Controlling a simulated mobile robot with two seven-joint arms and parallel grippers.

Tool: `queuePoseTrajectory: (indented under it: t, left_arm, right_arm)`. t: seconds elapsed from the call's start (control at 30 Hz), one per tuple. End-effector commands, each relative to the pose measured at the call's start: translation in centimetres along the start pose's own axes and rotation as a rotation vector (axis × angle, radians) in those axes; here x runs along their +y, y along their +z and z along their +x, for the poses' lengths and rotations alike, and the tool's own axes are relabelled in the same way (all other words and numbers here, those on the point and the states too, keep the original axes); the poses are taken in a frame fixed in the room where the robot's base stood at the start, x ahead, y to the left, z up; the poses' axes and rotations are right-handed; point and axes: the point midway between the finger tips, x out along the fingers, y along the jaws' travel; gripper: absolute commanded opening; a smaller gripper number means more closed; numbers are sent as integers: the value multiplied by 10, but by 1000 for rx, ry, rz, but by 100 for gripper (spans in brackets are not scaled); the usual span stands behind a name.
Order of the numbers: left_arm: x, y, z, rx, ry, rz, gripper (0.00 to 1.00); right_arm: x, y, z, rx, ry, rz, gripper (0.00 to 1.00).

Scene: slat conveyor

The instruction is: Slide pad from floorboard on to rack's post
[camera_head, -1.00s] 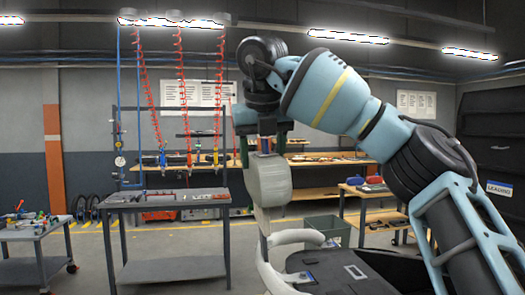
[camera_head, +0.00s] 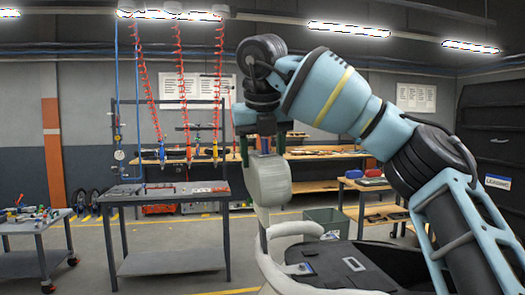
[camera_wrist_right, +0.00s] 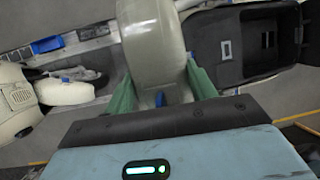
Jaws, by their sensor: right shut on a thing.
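A cream, rounded pad (camera_head: 269,181) hangs under my right gripper (camera_head: 264,147) in the head view. The right wrist view shows the pad (camera_wrist_right: 153,45) large between my green fingers (camera_wrist_right: 162,98), which are shut on it. A small blue part shows between the fingertips. Below the pad, a narrow pale upright (camera_head: 262,216) runs down to a cream curved body (camera_head: 290,236); I cannot tell whether it is the rack's post or whether the pad touches it. A dark moulded part, perhaps the floorboard (camera_head: 350,264), lies to its right. My left gripper is out of view.
A grey metal table (camera_head: 165,198) stands at left, with hoses and tools hanging above it. A cart with small parts (camera_head: 35,225) is further left. A grey bin (camera_head: 327,222) stands behind the cream body. Floor between the tables is clear.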

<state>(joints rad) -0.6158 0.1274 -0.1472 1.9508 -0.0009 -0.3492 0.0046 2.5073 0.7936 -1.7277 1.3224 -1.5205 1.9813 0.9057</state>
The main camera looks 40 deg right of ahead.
Motion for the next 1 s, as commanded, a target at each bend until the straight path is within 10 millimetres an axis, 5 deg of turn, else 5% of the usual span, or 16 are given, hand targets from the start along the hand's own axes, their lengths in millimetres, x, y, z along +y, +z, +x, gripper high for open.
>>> queuePoseTrajectory:
  t: [1.0]
  left_arm:
    - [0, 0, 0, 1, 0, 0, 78]
  right_arm:
    - [0, -9, 20, -2, 1, 2, 24]
